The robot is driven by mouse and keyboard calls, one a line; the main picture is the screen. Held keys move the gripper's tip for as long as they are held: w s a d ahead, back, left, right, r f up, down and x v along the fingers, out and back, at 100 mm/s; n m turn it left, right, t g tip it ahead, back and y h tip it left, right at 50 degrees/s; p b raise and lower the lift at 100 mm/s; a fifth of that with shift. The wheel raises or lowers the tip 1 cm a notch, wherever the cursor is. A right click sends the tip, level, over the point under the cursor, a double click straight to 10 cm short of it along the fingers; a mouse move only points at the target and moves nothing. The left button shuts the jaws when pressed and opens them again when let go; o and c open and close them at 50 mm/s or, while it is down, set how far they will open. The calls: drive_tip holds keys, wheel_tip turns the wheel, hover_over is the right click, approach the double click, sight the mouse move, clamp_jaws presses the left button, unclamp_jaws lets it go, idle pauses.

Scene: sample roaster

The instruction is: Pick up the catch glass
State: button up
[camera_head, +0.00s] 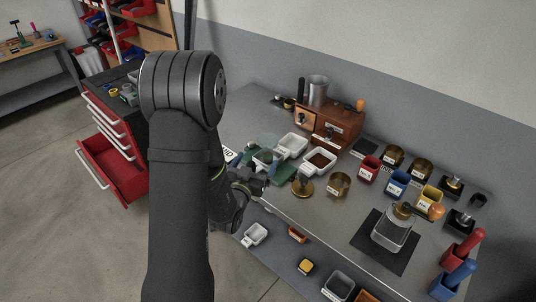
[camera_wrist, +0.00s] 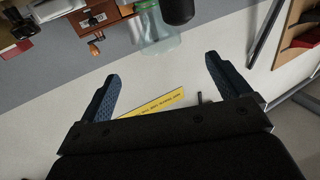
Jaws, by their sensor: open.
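A clear, pale green glass (camera_wrist: 166,47), which looks like the catch glass, shows in the wrist view just beyond and between my fingertips, partly behind a black cylinder. In the head view a pale see-through shape (camera_head: 268,156) on a dark green mat (camera_head: 286,172) seems to be the same glass, but it is small and unclear there. My gripper (camera_wrist: 162,66) is open, with its two blue fingers apart and nothing between them. In the head view my gripper (camera_head: 256,186) is at the bench's left front edge, beside the mat, partly hidden by my arm.
White trays (camera_head: 320,160) and a brass cup (camera_head: 339,185) stand right of the mat. A brown drawer box (camera_head: 333,125) with a grey metal cup (camera_head: 318,90) is behind. A glass container (camera_head: 391,238) sits on a black mat to the right. A red tool cabinet (camera_head: 115,150) stands left.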

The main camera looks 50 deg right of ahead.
sight(264, 147)
drive_tip(key=x, duration=0.6)
drive_tip(key=shift+f+x, duration=0.15)
drive_tip(key=shift+x, duration=1.25)
drive_tip(key=shift+f+x, duration=0.15)
drive_tip(key=shift+x, duration=1.25)
drive_tip(key=c, duration=1.2)
drive_tip(key=shift+o, duration=0.2)
drive_tip(key=shift+r, duration=0.1)
